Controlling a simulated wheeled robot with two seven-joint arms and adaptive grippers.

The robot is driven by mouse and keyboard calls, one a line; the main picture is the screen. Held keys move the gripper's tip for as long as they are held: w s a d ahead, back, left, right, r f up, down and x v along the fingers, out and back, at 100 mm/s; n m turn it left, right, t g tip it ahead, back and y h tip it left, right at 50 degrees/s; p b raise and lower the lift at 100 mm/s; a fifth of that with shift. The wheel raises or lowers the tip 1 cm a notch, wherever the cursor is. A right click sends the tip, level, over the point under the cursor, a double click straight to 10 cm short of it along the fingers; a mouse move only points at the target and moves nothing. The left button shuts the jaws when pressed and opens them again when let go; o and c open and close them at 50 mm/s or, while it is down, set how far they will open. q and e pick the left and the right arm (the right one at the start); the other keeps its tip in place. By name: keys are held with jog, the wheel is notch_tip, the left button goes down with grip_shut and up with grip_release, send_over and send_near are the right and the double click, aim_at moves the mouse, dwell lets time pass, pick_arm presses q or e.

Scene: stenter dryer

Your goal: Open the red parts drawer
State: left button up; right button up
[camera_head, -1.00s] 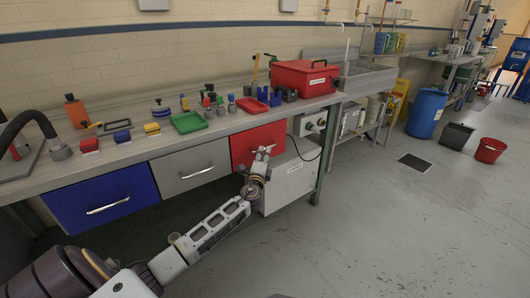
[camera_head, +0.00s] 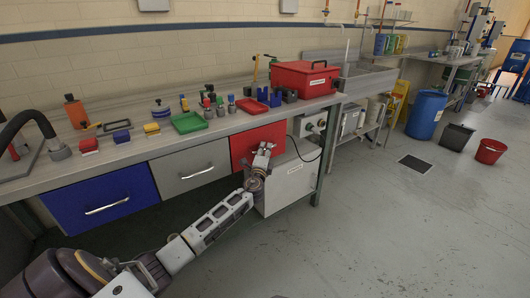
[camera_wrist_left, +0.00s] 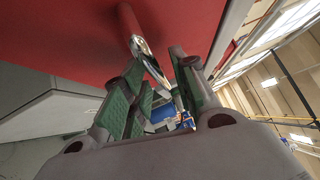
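The red parts drawer (camera_head: 245,143) is the rightmost of three drawers under the bench, and its front looks shut. My left gripper (camera_head: 264,150) is in front of it, covering its handle in the head view. In the left wrist view, the red drawer front (camera_wrist_left: 75,30) fills the upper left, and its shiny metal handle (camera_wrist_left: 148,58) runs down between the fingers. My left gripper (camera_wrist_left: 157,72) is open, with a finger on either side of the handle. I cannot tell whether either finger touches it. My right gripper is not in view.
A grey drawer (camera_head: 187,168) and a blue drawer (camera_head: 95,202) lie left of the red one. A pale cabinet (camera_head: 290,185) stands below and right of it. The bench top (camera_head: 150,143) carries a red toolbox (camera_head: 304,78), a green tray (camera_head: 189,122) and small parts.

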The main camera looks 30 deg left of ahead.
pick_arm(q)
grip_shut()
jog(key=s+d, duration=0.4)
jog(key=d, duration=0.7)
jog(key=s+d, duration=0.5)
jog(key=d, duration=0.6)
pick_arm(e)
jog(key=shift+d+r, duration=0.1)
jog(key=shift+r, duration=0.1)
pick_arm(q)
jog(key=shift+s+d, duration=0.1)
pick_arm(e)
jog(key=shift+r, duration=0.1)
pick_arm(q)
jog(key=shift+o, duration=1.1)
grip_release()
